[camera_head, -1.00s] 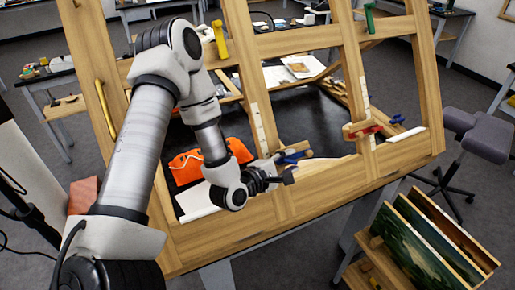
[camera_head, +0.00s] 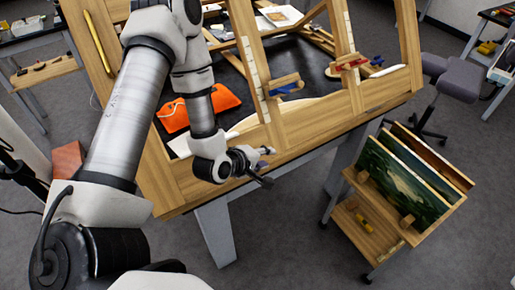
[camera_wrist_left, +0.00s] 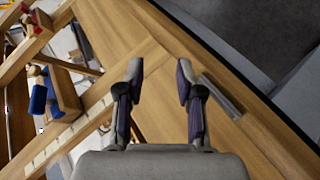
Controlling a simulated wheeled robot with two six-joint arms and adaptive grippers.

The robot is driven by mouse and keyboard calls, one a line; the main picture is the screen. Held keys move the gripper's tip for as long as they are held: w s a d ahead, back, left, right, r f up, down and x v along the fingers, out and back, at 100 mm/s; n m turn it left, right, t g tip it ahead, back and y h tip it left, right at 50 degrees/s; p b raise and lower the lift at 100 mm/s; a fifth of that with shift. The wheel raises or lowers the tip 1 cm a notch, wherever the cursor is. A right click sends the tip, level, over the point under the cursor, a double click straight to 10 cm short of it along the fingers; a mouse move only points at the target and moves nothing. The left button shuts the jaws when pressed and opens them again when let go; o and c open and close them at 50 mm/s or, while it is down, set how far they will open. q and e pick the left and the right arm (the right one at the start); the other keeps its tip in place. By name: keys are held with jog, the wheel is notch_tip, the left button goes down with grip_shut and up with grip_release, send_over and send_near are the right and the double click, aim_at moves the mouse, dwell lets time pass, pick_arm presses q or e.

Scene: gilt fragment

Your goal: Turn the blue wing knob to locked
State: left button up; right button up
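The blue wing knob (camera_head: 288,88) sits on a small wooden block on the left upright of the large wooden frame (camera_head: 222,155). Its wing lies roughly along the block in the head view. In the left wrist view, the blue knob (camera_wrist_left: 38,100) is at the left edge, beside a pale scale strip. My left gripper (camera_head: 266,166) is over the frame's lower front rail, below and apart from the knob. In the left wrist view, its fingers (camera_wrist_left: 159,82) are spread with nothing between them. I cannot read a locked mark. My right gripper is out of view.
A red knob (camera_head: 350,64) sits on a similar block to the right. An orange pouch (camera_head: 200,108) lies on the black surface behind the frame. A rack with paintings (camera_head: 405,180) stands at the right. The floor between rack and frame is clear.

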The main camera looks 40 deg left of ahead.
pick_arm(q)
jog(key=s+d+f+m+g+b, duration=0.1)
jog(key=s+f+m+g, duration=0.1)
jog(key=f, duration=0.3)
jog(key=s+d+f+m+g+b, duration=0.1)
jog(key=s+f+m+g+b, duration=0.1)
jog(key=f, duration=0.4)
jog(key=shift+s+d+f+m, duration=0.25)
jog(key=shift+s+d+m, duration=0.05)
jog(key=shift+s+m, duration=0.55)
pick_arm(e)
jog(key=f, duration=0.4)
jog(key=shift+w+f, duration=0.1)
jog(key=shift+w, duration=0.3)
pick_arm(q)
jog(key=shift+s, duration=0.15)
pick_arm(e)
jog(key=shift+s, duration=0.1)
